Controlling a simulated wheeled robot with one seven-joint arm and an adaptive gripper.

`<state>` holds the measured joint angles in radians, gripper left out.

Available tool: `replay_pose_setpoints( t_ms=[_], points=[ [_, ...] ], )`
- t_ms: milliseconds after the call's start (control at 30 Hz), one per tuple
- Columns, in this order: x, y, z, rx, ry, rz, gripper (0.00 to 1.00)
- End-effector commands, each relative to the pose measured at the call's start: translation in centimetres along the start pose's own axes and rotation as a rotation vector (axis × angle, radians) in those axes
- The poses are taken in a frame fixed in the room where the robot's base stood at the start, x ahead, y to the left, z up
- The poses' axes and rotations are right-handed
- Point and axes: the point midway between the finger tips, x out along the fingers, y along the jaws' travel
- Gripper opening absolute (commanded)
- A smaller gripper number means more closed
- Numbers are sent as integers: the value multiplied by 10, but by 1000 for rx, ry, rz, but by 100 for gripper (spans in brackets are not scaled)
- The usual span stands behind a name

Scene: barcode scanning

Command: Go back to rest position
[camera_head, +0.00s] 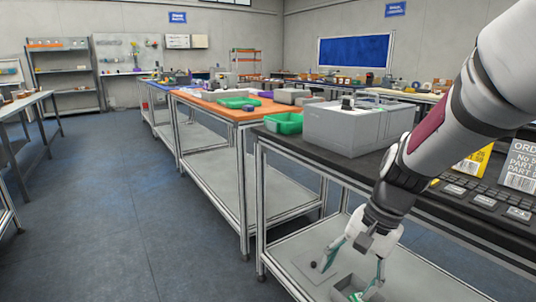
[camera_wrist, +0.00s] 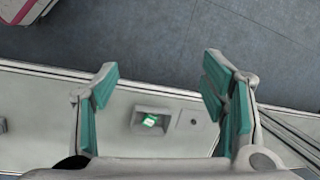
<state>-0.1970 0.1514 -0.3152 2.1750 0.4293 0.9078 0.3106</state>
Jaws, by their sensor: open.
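My gripper (camera_head: 354,262) hangs at the lower right in the head view, in front of the black-topped table and over its lower shelf. Its two green-padded fingers are spread wide. In the wrist view my gripper (camera_wrist: 160,100) is open, with nothing between the fingers. Below it a small grey bin (camera_wrist: 150,122) holds a green and white item (camera_wrist: 150,121). The same bin (camera_head: 347,283) shows partly behind a finger in the head view.
The black-topped table (camera_head: 300,143) carries a large grey box (camera_head: 343,130), a green bin (camera_head: 284,123) and order cards (camera_head: 520,172) at right. An orange-topped table (camera_head: 225,112) stands behind. Open blue-grey floor (camera_head: 110,200) lies to the left.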

Motion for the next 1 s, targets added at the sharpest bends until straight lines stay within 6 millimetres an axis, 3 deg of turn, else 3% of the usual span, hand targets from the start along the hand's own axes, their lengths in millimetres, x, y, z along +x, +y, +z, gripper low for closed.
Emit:
replay_pose_setpoints(
  t_ms=[33,200,500,700,1000],
  points=[
    [-15,5,16,-47,-2,-11,66],
    [-52,31,68,-217,-7,-4,66],
    [-87,98,148,-490,40,81,66],
    [-93,138,179,-604,81,161,66],
    [-92,181,205,-696,133,266,66]
  ],
)
